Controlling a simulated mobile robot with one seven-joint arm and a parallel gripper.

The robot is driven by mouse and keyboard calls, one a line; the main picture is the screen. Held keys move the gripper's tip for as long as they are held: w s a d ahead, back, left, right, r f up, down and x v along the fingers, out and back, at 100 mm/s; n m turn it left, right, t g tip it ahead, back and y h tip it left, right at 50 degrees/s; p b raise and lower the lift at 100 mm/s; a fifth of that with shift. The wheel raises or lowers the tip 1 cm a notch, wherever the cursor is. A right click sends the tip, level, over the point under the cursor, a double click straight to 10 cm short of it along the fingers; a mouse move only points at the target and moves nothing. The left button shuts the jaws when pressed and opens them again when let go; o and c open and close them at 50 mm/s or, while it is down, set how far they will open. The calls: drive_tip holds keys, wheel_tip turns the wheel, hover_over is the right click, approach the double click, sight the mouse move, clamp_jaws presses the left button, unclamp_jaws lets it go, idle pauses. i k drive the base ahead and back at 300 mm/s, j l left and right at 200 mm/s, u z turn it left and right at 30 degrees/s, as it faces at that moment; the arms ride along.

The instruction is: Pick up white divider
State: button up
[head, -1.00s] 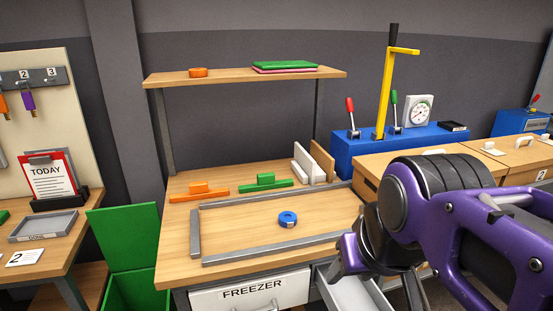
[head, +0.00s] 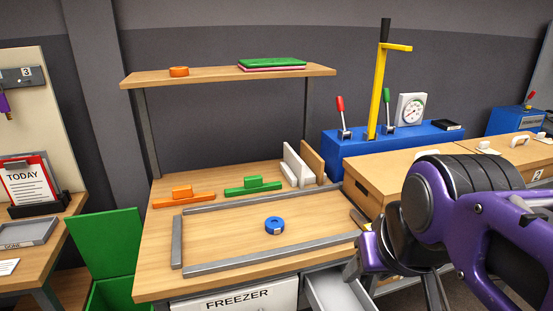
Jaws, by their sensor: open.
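The white divider (head: 297,166) stands upright at the back right of the wooden workbench (head: 225,248). It looks like thin white panels, and I cannot tell if they are one piece or two. A brown wooden panel (head: 313,160) stands right beside it. My gripper (head: 362,240) is in front of the bench's right end, nearer to me than the divider and apart from it. It is open, with no object seen in it; its fingers are partly hidden by my purple arm.
A grey frame (head: 205,268) surrounds a blue tape roll (head: 275,225) on the bench. Orange (head: 184,195) and green (head: 254,187) handled pieces lie behind it. A shelf (head: 225,75) overhangs the back. An open drawer (head: 338,292) juts out below; wooden boxes (head: 400,170) stand right.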

sight(296, 165)
drive_tip(key=u, duration=0.25)
drive_tip(key=i+l+u, duration=0.1)
drive_tip(key=l+u, duration=0.75)
drive_tip(key=l, duration=0.7)
drive_tip(key=l+u, duration=0.15)
drive_tip(key=l, duration=0.65)
drive_tip(key=k, duration=0.05)
